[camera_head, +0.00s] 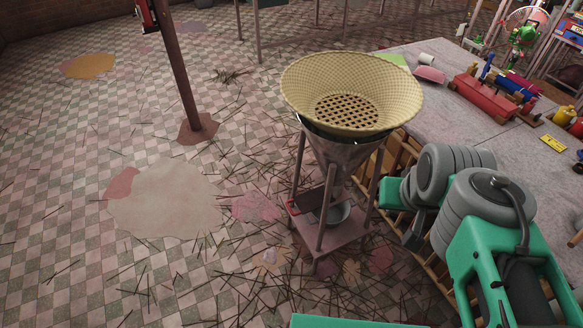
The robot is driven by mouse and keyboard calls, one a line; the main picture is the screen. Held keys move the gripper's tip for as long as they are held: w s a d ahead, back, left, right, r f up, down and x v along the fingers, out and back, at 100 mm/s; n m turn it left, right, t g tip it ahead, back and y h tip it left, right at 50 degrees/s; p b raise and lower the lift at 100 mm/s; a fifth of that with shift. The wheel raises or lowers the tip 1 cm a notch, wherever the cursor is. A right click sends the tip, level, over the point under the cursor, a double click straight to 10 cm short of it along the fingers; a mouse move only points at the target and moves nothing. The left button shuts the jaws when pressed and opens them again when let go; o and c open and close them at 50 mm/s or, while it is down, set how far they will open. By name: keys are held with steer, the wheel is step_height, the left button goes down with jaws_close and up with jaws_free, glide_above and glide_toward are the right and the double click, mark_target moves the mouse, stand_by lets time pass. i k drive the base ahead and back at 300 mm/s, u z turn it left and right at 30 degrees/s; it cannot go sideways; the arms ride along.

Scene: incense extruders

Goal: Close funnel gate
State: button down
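A metal funnel (340,150) stands in a legged frame near the middle of the view. A pale yellow woven basket (352,95) with a perforated bottom sits over its mouth. The funnel narrows downward, and its gate cannot be made out; the lower end is partly hidden by a frame leg. My gripper (411,238) appears as a small dark grey part right of the funnel stand, at the end of my folded green and grey arm. It looks apart from the funnel. Its fingers are too small and hidden to tell open from shut.
A metal bowl (336,214) and a dark red-edged item (308,200) rest on the stand's low shelf. A long table (450,125) with red and blue machines is at right. A brown post (180,75) stands at left. Sticks litter the tiled floor; the left is otherwise mostly open.

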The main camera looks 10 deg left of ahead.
mark_target(307, 202)
steer(key=i, duration=1)
steer(key=u, duration=3.2)
